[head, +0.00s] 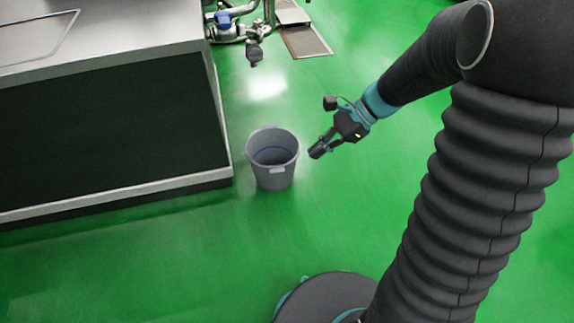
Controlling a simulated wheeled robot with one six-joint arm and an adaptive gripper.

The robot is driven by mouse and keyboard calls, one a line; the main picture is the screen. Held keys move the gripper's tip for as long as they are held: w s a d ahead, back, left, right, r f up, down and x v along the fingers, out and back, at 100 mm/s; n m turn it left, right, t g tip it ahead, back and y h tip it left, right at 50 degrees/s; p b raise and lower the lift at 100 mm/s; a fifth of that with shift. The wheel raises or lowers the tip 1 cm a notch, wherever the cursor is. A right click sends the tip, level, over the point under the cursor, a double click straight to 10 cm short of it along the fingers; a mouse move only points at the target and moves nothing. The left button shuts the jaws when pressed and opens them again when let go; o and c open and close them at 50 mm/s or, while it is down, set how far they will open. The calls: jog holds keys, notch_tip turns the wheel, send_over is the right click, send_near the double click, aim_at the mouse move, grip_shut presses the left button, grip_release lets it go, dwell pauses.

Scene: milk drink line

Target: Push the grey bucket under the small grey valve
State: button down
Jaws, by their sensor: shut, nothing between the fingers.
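The grey bucket (273,178) stands upright on the green floor, just right of the metal cabinet's corner. Its top is open and a blue line runs around the inside. My gripper (317,152) is shut and empty, just right of the bucket's rim; a small gap seems to lie between them. The small grey valve (254,55) sits at the end of the pipework, beyond the bucket and slightly to its left in the picture. Bare floor lies below the valve.
A large metal cabinet (110,195) with a dark front panel fills the left side, close to the bucket. A blue-handled part (222,18) sits on the pipes. A floor grate (305,41) lies at the back. The floor between bucket and valve is clear.

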jog(key=w+f+m+t+y+b, duration=0.1)
jog(key=w+f+m+y, duration=0.1)
jog(key=w+f+m, duration=0.4)
jog(key=w+a+f+m+t+y, duration=0.1)
jog(key=w+f+m+y, duration=0.15)
jog(key=f, duration=0.55)
jog(key=w+f+m+y+b, duration=0.1)
jog(key=w+f+m+y, duration=0.15)
jog(key=f+m, duration=0.35)
jog(key=m+t+b, duration=0.1)
jog(key=m+t, duration=0.7)
jog(key=m, duration=0.4)
send_near(279, 178)
jog(key=s+d, duration=0.4)
jog(key=s, duration=0.1)
jog(key=shift+y, duration=0.3)
jog(key=x, duration=0.3)
jog(key=w+x, duration=0.1)
jog(key=x, duration=0.7)
jog(key=shift+w+d, duration=0.2)
jog(key=shift+w, duration=0.2)
jog(key=shift+w+a, duration=0.15)
jog(key=shift+w, duration=0.45)
jog(key=shift+b, duration=0.3)
